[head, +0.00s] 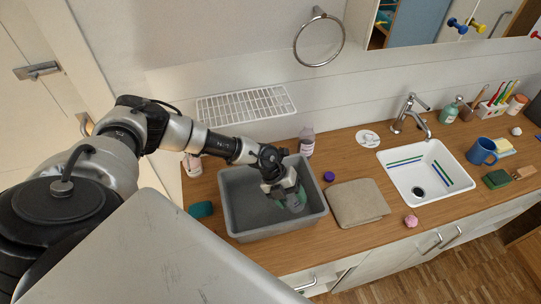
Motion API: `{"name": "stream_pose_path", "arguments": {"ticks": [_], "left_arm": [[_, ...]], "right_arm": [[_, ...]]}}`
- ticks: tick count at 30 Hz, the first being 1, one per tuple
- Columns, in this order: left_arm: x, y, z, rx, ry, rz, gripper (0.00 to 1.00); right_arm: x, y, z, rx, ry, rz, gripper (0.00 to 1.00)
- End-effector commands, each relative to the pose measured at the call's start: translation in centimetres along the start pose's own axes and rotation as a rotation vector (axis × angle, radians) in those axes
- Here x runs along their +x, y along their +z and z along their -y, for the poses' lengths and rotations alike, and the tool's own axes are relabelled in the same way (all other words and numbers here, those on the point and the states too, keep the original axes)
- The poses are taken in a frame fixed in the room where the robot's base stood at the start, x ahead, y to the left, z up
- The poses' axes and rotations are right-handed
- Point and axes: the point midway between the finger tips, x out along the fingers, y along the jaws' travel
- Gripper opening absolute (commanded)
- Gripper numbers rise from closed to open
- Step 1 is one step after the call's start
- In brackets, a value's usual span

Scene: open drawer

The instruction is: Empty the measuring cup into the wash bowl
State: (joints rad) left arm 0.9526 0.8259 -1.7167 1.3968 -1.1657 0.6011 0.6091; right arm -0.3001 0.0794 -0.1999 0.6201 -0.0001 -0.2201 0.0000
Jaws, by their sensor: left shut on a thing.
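The wash bowl (240,229) is a grey rectangular tub on the wooden counter, left of the sink, in the head view. My left gripper (289,191) reaches over it from the left and is shut on the measuring cup (295,203). The cup looks small, clear and greenish, and is over the right part of the bowl. The gripper hides much of it, so its tilt and its contents cannot be told. My right gripper is not in view.
A bottle (306,142) stands behind the bowl. A white sink (427,165) with a tap (410,112) is further right. A wire rack (246,104) hangs on the wall.

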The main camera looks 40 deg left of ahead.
Motion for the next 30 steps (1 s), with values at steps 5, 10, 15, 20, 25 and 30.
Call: {"name": "stream_pose_path", "arguments": {"ticks": [5,10,15,20,25,30], "left_arm": [[0.7,-0.2,0.7,0.006,0.082,0.032,0.34],[0.3,-0.6,1.7,0.007,0.151,0.060,0.34],[-0.3,-1.1,2.9,0.005,0.227,0.090,0.34],[-0.4,-1.5,3.9,0.003,0.324,0.130,0.34],[-0.3,-1.9,5.0,0.001,0.445,0.179,0.34],[-0.3,-2.2,5.7,-0.004,0.526,0.213,0.34]], "right_arm": [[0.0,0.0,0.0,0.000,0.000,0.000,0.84],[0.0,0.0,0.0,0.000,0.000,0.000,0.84],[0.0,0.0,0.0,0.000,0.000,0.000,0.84],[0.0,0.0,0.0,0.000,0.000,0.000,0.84],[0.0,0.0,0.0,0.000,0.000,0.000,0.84],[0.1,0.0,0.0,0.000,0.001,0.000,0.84]]}}
